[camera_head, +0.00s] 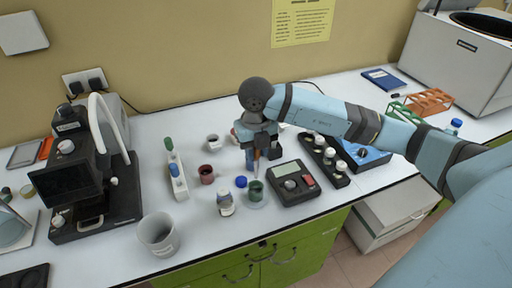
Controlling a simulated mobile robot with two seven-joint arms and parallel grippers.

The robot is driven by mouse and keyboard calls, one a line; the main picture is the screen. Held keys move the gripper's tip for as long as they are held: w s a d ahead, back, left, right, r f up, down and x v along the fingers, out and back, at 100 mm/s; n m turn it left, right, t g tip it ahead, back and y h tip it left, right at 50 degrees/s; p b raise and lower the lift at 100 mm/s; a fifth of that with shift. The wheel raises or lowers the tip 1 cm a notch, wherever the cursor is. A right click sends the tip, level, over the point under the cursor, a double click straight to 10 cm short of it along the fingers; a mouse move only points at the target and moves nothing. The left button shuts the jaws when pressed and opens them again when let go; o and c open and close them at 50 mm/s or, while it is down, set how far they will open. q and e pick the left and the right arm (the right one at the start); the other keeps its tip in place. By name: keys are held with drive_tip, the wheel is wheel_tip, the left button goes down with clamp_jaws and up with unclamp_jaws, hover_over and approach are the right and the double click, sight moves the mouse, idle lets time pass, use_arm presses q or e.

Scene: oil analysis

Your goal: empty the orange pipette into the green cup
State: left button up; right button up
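My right gripper (259,150) points down over the middle of the worktop. It appears shut on the orange pipette (257,166), whose slim lower end sticks out below the fingers and points down. The upper part of the pipette is hidden by the gripper. The green cup (256,192) stands upright on a pale round base or dish, directly below the pipette in the picture. The tip seems just above the cup's mouth or at it; I cannot tell which. My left gripper is not in view.
A blue cap (241,182), a small white-capped jar (225,203) and a dark red cup (206,174) stand left of the green cup. A dark scale-like device (293,184) is close on its right. A grey beaker (158,233) stands near the front edge.

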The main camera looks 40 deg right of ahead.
drive_tip(key=shift+w+f+b, duration=0.1)
drive_tip(key=shift+f+b, duration=0.65)
drive_tip(key=shift+f, duration=0.5)
drive_tip(key=shift+f+b, duration=0.8)
drive_tip(key=shift+f, duration=0.25)
drive_tip(key=shift+c, duration=0.3)
drive_tip(key=c, duration=0.3)
drive_tip(key=shift+r, duration=0.2)
